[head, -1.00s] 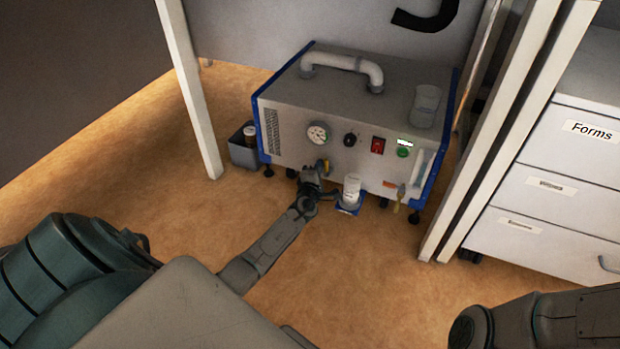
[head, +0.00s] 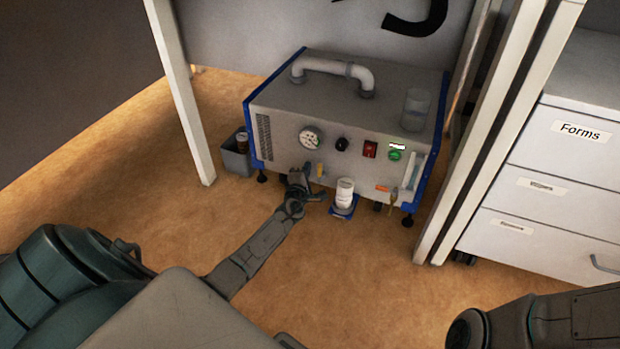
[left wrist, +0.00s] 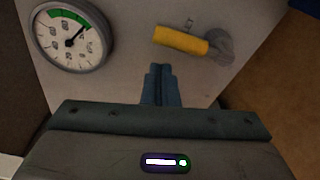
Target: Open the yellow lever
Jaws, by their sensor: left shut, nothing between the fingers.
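The yellow lever (head: 320,170) sits low on the front panel of a grey machine (head: 345,150), below and right of the round gauge (head: 310,138). In the left wrist view the lever (left wrist: 181,40) shows as a yellow handle joined to a grey metal fitting on its right. My left gripper (head: 300,176) is just left of the lever in the head view. Its fingers (left wrist: 160,75) are shut and empty. In the left wrist view their tips lie just below the lever, with a small gap in the picture; contact cannot be told. My right gripper is not in view.
A white container on a blue base (head: 344,196) stands right of my left gripper. A grey bin (head: 236,158) is left of the machine. White posts flank the machine. A drawer cabinet (head: 540,190) stands at the right. The brown floor in front is mostly clear.

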